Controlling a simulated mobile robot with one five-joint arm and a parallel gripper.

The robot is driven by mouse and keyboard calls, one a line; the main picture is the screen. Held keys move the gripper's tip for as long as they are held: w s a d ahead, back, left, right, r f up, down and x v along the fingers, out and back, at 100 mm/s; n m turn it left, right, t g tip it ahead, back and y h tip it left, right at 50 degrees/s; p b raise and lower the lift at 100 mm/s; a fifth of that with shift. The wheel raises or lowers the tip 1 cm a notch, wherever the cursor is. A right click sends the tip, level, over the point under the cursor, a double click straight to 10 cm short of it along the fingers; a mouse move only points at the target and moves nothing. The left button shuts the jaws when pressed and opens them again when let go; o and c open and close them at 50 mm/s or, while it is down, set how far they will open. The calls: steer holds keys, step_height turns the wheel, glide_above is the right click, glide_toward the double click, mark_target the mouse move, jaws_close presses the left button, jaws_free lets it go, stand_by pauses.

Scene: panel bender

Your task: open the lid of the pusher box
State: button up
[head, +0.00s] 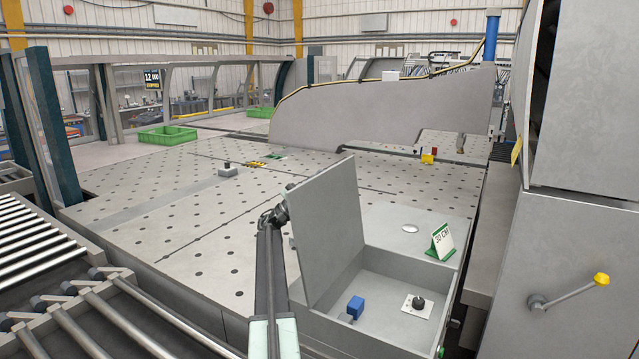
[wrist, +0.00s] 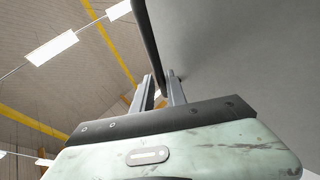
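The pusher box (head: 395,266) is a grey metal box at the right front of the perforated table. Its lid (head: 327,232) stands raised, nearly upright, along the box's left side, so the inside shows. My gripper (head: 273,214) is at the left, outer side of the lid, close to its edge. In the wrist view, the two fingers of my gripper (wrist: 161,82) stand a little apart, with a narrow gap. The lid (wrist: 240,60) fills the right side there, and its dark edge reaches down to the fingertips. Whether they touch it is unclear.
Inside the box are a blue block (head: 355,307) and a plate with a black knob (head: 418,303). A green "30 CM" sign (head: 441,242) stands on the box's back ledge. A grey cabinet (head: 575,270) with a yellow-tipped lever (head: 601,280) stands at right. Rollers (head: 40,245) lie at left.

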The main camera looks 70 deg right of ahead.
steer(key=shift+o, duration=1.2)
steer(key=shift+w+a+r, duration=0.1)
steer(key=shift+a+r, duration=0.05)
steer(key=shift+a, duration=0.05)
steer(key=b+v, duration=0.5)
steer(key=v, duration=0.2)
steer(key=shift+f+b, duration=0.3)
steer(key=shift+f, duration=0.1)
steer(key=shift+w, duration=0.1)
